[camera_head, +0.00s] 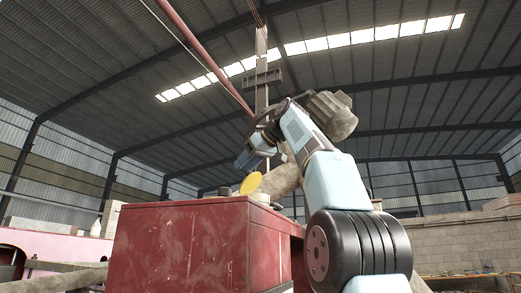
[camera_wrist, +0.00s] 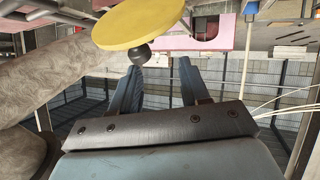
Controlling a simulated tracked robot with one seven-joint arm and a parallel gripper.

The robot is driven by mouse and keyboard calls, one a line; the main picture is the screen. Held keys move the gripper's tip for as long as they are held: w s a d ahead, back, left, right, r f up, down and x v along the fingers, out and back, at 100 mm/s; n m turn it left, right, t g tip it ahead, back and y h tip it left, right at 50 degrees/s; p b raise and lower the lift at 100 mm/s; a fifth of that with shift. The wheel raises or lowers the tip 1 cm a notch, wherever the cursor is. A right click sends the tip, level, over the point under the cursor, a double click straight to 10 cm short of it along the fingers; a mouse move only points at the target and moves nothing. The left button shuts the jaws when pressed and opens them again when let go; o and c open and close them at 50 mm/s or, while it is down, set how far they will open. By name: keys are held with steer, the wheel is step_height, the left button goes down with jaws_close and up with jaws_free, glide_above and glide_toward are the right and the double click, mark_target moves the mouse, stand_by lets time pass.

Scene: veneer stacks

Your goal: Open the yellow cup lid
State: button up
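The yellow lid (camera_head: 251,184) shows as a tilted disc above the top edge of the red cabinet in the head view. In the wrist view the lid (camera_wrist: 135,20) is at the top, with a dark round knob (camera_wrist: 139,54) facing my fingers. My gripper (camera_wrist: 161,66) is open, its two fingers apart and nothing between them. The knob is close to the left fingertip; I cannot tell whether they touch. In the head view my gripper (camera_head: 244,160) is just above the lid. The cup's body cannot be made out clearly.
The red cabinet (camera_head: 180,245) stands in front of my arm. A small pale round thing (camera_head: 262,198) is beside the lid on its top. A thick brown rounded object (camera_head: 281,181) lies behind, and it fills the left of the wrist view (camera_wrist: 60,80). A white bottle (camera_head: 96,228) stands far left.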

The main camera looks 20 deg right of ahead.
steer(key=v, duration=0.7)
steer(key=shift+s+r, duration=0.15)
steer(key=shift+s, duration=0.2)
steer(key=shift+d, duration=0.1)
